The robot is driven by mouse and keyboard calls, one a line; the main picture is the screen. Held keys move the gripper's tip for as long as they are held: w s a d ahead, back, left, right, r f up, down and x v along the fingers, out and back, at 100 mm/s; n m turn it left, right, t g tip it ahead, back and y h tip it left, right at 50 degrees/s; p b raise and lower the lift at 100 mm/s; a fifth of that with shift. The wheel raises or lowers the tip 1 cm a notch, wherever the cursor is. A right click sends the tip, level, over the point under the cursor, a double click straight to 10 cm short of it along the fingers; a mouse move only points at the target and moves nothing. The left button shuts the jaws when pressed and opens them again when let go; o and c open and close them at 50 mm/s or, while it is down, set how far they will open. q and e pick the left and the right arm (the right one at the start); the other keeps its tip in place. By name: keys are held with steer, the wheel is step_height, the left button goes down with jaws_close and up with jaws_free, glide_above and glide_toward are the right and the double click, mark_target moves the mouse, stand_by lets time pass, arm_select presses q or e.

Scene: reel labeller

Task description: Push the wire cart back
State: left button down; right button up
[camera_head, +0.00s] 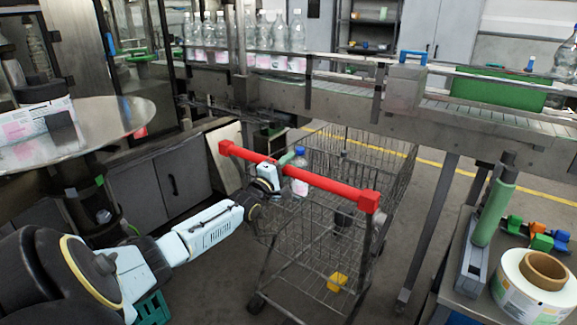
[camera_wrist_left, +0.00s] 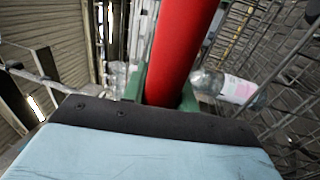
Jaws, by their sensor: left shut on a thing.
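The wire cart (camera_head: 345,155) stands on the floor in the middle of the head view, with a red handle bar (camera_head: 325,183) along its near side. My left gripper (camera_head: 285,163) is shut on the left part of the red bar. In the left wrist view the red bar (camera_wrist_left: 178,50) runs between the gripper's fingers (camera_wrist_left: 160,85). A clear bottle with a blue cap (camera_head: 300,172) is in the cart's basket, and it also shows in the left wrist view (camera_wrist_left: 225,85). My right gripper is not in view.
A conveyor (camera_head: 340,92) carrying several bottles crosses behind the cart. A bench at the right holds a label roll (camera_head: 532,285) and a green cylinder (camera_head: 494,210). A round metal table (camera_head: 110,118) and grey cabinets (camera_head: 150,190) stand left. A yellow piece (camera_head: 337,282) shows low by the cart.

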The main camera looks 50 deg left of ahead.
arm_select(q)
steer(key=c, duration=1.5)
jaws_free()
steer(key=shift+a+r, duration=0.1)
steer(key=shift+r, duration=0.2)
steer(key=shift+o, duration=1.1)
steer(key=shift+w+f, duration=0.1)
steer(key=shift+w, duration=0.05)
steer(key=shift+o, duration=0.9)
steer(key=shift+w+f, duration=0.1)
steer(key=shift+f, duration=0.05)
steer(key=shift+s+f, duration=0.15)
steer(key=shift+s, duration=0.3)
steer(key=p+v, duration=0.2)
steer(key=v, duration=1)
steer(key=shift+s+p, duration=0.3)
steer(key=shift+p, duration=0.05)
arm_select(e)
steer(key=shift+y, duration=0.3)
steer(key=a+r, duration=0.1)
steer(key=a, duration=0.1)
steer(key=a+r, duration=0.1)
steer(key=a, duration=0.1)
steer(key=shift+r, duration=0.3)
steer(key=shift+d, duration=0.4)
